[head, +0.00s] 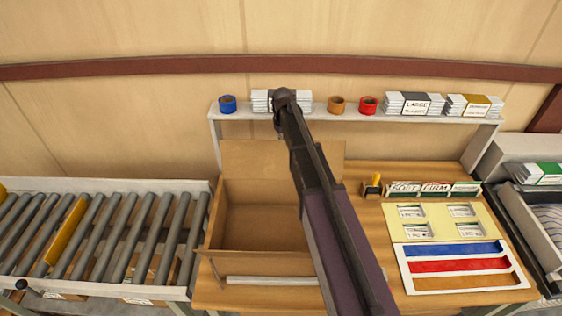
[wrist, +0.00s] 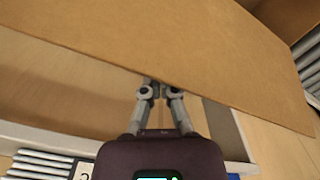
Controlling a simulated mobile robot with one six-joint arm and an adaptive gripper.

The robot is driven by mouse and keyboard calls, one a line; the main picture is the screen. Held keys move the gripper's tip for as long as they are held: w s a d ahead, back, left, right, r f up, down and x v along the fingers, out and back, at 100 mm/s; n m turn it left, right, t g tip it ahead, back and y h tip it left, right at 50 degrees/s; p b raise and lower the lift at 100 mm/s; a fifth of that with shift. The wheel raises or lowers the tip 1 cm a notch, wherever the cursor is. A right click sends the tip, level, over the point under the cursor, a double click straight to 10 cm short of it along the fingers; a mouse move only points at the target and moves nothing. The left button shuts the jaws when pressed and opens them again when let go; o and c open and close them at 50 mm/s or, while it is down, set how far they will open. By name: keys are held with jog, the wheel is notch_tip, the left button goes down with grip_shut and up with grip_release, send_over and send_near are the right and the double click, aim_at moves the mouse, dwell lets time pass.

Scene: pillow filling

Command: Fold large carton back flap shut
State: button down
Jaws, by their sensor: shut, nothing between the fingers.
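The large carton (head: 262,262) stands open on the table, and its inside shows empty where my arm does not cover it. Its back flap (head: 248,160) stands up along the rear edge, and my arm hides part of it. In the wrist view the flap (wrist: 200,50) is a broad brown panel across the picture. My gripper (head: 279,122) is above the flap, near the shelf. In the wrist view my gripper (wrist: 155,84) is shut and empty, with its fingertips at the panel's edge. I cannot tell whether they touch it.
A white shelf (head: 390,116) behind the carton holds tape rolls (head: 336,104) and stacks of cards (head: 415,104). A roller conveyor (head: 110,235) lies left. A tray with coloured strips (head: 455,265) and a yellow card board (head: 435,222) lie right. A pale bar (head: 272,281) lies in front.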

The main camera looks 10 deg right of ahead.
aim_at(283, 155)
jog(key=shift+s+a+r+p, duration=0.1)
jog(key=shift+s+r+p, duration=0.05)
jog(key=shift+s, duration=0.3)
jog(key=shift+s+a+r+p, duration=0.1)
jog(key=shift+s+r+p, duration=0.05)
jog(key=shift+s, duration=0.25)
jog(key=shift+s+a+r+p, duration=0.1)
jog(key=shift+s+r+p, duration=0.1)
jog(key=shift+s, duration=0.35)
jog(key=shift+s+a+r+p, duration=0.1)
jog(key=shift+s+r+p, duration=0.1)
jog(key=shift+s, duration=0.45)
jog(key=shift+s+a+r, duration=0.1)
jog(key=shift+s+a, duration=0.05)
jog(key=shift+s, duration=0.45)
jog(key=shift+s+a+r, duration=0.1)
jog(key=shift+s, duration=0.5)
